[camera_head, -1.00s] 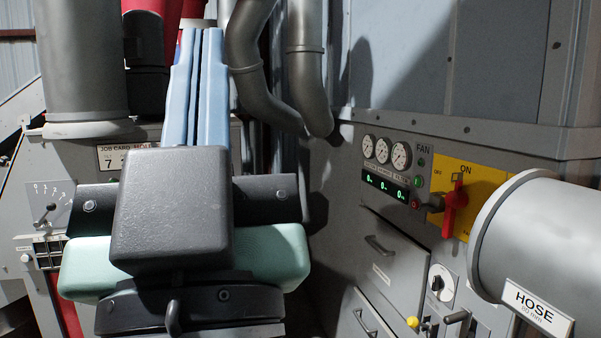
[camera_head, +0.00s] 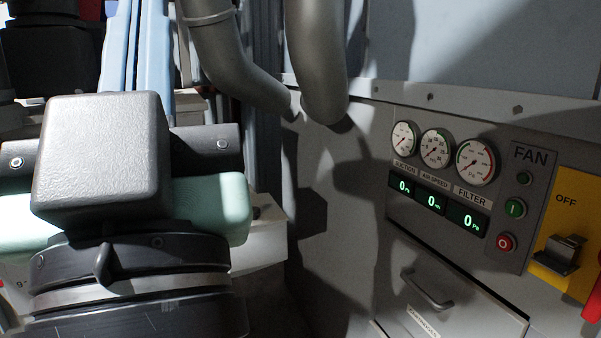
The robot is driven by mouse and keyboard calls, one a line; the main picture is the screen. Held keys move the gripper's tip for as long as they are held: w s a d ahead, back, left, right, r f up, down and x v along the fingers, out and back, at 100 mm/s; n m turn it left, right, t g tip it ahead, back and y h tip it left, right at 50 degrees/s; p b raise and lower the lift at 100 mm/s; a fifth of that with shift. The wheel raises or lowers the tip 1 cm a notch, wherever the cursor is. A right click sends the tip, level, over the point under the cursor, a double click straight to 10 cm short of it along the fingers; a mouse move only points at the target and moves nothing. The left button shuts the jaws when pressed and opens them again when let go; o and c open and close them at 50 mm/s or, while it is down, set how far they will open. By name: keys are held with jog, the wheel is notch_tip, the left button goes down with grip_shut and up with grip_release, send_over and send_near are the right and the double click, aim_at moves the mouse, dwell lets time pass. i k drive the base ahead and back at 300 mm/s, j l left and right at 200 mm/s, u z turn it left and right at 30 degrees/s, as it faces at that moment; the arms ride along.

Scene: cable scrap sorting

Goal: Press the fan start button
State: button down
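The fan panel (camera_head: 531,160), a grey plate marked FAN, is on the machine front at the right. Its green button (camera_head: 515,208), marked "I", sits in the middle. A red button (camera_head: 506,242), marked "O", is below it, and a small dark green lamp (camera_head: 524,178) is above. Nothing covers the panel. My arm fills the left side, with a black block, pale green parts and a dark round wrist. I cannot make out gripper fingers, and no part of my arm touches the panel.
Three round gauges (camera_head: 435,148) and digital displays (camera_head: 432,201) reading 0 are left of the buttons. A yellow switch plate (camera_head: 576,215) with a metal bracket is at right. A drawer handle (camera_head: 427,290) sticks out below. Grey pipes (camera_head: 318,60) hang in the middle.

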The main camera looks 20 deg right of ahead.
aim_at(513, 208)
jog(key=i, duration=1.25)
jog(key=z, duration=2.8)
